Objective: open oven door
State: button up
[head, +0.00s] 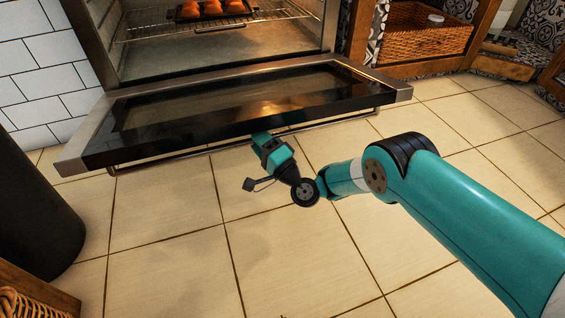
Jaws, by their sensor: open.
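The oven door (190,122) is hinged down and lies roughly level in front of the oven, glass facing up. Its handle bar (180,157) runs along the front edge, just below the door. The oven cavity (225,48) is exposed, with a wire rack inside. My gripper (262,138) is at the middle of the door's front edge, in front of the handle bar. It is open. I cannot tell whether the fingers touch the bar or the door edge, as the fingertips are small and partly hidden.
A tray of orange food (212,10) sits on the rack. A wicker basket (425,32) is in the shelving at right. A dark cylinder (35,215) stands at left, above another wicker basket (25,304). The tiled floor (170,255) in front is clear.

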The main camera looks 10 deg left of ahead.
jog(key=p+v, duration=1.5)
jog(key=v, duration=0.1)
jog(key=shift+s+p, duration=0.2)
jog(key=shift+p, duration=0.1)
